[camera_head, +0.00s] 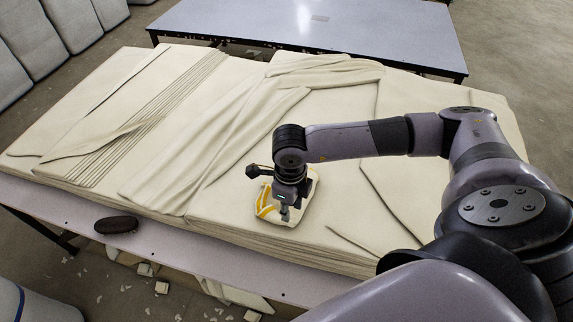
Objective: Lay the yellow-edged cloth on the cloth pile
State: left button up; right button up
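The yellow-edged cloth (304,188) is a small cream piece with yellow-orange bands along its left side. It lies on the front part of the cloth pile (150,190), a wide stack of cream fabric with loose folded strips on top. My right gripper (285,214) points down over the cloth, its fingertips at or just above the cloth's front part. The fingers are small and partly overlap, so I cannot tell whether they are open or shut, or touching the cloth. My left gripper is not in view.
The pile rests on a table whose front edge (180,249) is bare. A dark oval brush-like object (116,225) lies there at the left. An empty grey table (330,30) stands behind. Scraps litter the floor below, and pale padded blocks (65,20) stand at the upper left.

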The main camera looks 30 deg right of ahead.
jog(key=w+d+f, duration=0.1)
jog(key=w, duration=0.1)
jog(key=w+d, duration=0.2)
jog(key=w, duration=0.1)
jog(key=w+d+f, duration=0.1)
jog(key=w, duration=0.1)
jog(key=shift+w+d+f, duration=0.25)
jog(key=shift+d+f, duration=0.1)
jog(key=shift+d, duration=0.05)
grip_shut()
jog(key=shift+w+d+f, duration=0.15)
jog(key=shift+f, duration=0.35)
jog(key=shift+w+d+f, duration=0.1)
jog(key=shift+w+f, duration=0.05)
jog(key=shift+f, duration=0.85)
notch_tip(320, 180, down, 5)
jog(key=b, duration=0.4)
jog(key=shift+r, duration=0.2)
jog(key=shift+r, duration=0.1)
